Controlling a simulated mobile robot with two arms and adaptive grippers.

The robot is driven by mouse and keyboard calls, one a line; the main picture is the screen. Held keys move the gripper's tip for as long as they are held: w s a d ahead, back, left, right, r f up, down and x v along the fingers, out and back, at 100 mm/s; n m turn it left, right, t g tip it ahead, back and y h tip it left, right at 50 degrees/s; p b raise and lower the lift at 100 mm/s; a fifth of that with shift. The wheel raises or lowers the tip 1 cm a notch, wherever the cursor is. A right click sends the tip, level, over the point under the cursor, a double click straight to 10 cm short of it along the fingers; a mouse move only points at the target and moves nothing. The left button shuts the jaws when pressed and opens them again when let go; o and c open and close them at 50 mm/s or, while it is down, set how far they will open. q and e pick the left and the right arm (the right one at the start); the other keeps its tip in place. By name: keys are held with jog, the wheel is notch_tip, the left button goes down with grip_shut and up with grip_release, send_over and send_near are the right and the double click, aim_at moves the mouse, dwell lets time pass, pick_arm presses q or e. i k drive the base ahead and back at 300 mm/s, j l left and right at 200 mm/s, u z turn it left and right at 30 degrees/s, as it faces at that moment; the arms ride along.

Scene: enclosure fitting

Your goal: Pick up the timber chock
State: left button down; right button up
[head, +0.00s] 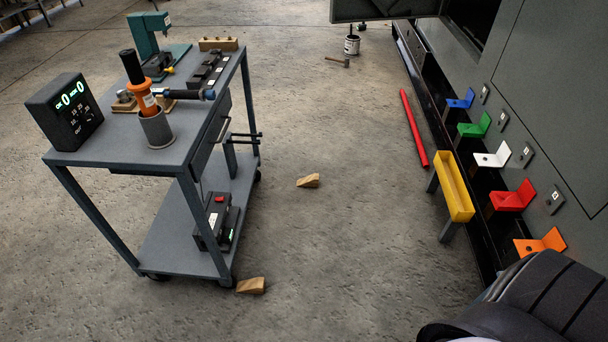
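Two wedge-shaped wooden chocks lie on the concrete floor. One timber chock (308,181) lies on open floor to the right of the cart. The other timber chock (250,286) lies close to the cart's front right wheel; I cannot tell whether it touches the wheel. Neither of my grippers is in view.
The grey cart (90,158) holds a display box, a cup with an orange-bodied tool and a green press. A red bar (414,130) lies on the floor. A yellow tray (454,187) stands near the cabinet with coloured brackets. Floor between cart and cabinet is mostly clear.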

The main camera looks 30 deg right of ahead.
aim_at(313, 180)
jog(key=i+l, duration=0.2)
jog(key=i+l+u, duration=0.1)
jog(key=l, duration=0.3)
jog(key=i+l, duration=0.2)
jog(key=l, duration=0.15)
jog(key=i+l+u, duration=0.1)
jog(key=i+l, duration=0.25)
jog(key=l, duration=0.3)
jog(key=i+l+u, duration=0.1)
jog(key=l, duration=0.25)
jog(key=i, duration=0.05)
